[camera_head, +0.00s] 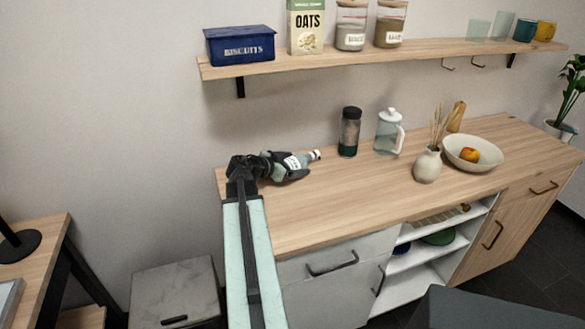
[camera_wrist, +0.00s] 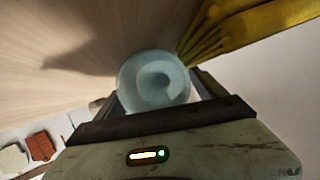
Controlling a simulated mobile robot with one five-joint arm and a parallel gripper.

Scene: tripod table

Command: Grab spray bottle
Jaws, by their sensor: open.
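A bottle with a white label and a pale blue end (camera_head: 300,161) is at the back left of the wooden counter, slanting to the right beside my gripper (camera_head: 285,167). It looks like the spray bottle, though my dark gripper hides part of it. In the wrist view a round, pale blue-grey translucent end (camera_wrist: 153,80), probably of this bottle, sits between my jaws. My gripper is open around it. Whether the jaws touch it is not clear.
A dark-lidded jar (camera_head: 349,132), a white-lidded jug (camera_head: 388,132), a vase (camera_head: 428,165) and a bowl (camera_head: 473,166) stand to the right. A shelf (camera_head: 420,52) hangs above. A ridged yellow thing (camera_wrist: 245,25) is close by. The counter's front left is clear.

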